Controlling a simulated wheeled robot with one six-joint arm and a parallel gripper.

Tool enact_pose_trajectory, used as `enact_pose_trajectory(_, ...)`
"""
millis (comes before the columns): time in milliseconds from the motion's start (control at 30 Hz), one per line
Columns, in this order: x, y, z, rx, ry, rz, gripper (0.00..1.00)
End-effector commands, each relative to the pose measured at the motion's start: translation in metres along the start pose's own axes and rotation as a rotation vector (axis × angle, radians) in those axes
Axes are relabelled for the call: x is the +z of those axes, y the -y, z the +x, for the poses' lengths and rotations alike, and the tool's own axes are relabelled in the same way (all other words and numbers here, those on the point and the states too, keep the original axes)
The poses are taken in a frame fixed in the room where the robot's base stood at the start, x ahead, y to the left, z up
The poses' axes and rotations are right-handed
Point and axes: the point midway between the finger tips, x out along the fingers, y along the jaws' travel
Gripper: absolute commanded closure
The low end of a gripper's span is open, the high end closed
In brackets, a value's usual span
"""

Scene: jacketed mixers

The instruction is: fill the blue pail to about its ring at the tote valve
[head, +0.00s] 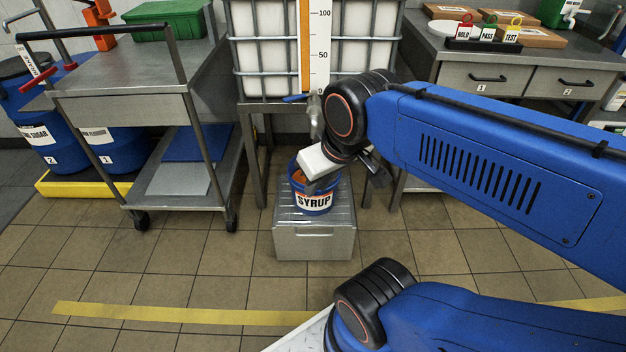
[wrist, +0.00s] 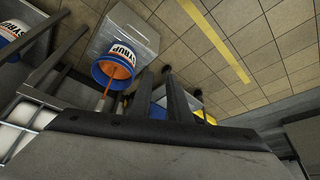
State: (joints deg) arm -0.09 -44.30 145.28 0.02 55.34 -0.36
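The blue pail (head: 315,203), labelled SYRUP, stands upright on a grey metal box (head: 313,240) below the tote (head: 270,80). The tote valve (head: 315,118) hangs above it, with a blue handle (head: 295,98) pointing left. In the wrist view the pail (wrist: 101,75) shows orange inside, and an orange streak (wrist: 106,86) runs between its mouth and the valve side, looking like a syrup stream. I cannot make out the ring or exact level. My gripper (wrist: 157,70) has two dark fingers a little apart with nothing visible between them. In the head view my wrist partly covers the pail.
A steel cart (head: 130,75) stands left, with blue drums (head: 30,120) beyond it. A bench (head: 480,75) with tags and boxes stands right. Another labelled pail (wrist: 10,35) is cut off in the wrist view. The tiled floor in front is clear.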

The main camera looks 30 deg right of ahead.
Motion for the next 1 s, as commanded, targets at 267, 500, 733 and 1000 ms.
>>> enact_pose_trajectory(267, -0.038, -0.005, 0.000, -0.045, 0.031, -0.155, 1.00)
enact_pose_trajectory(500, -0.095, -0.022, 0.004, -0.124, 0.029, -0.395, 1.00)
enact_pose_trajectory(733, -0.152, -0.053, 0.014, -0.191, -0.022, -0.622, 1.00)
enact_pose_trajectory(1000, -0.213, -0.111, 0.032, -0.234, -0.132, -0.882, 1.00)
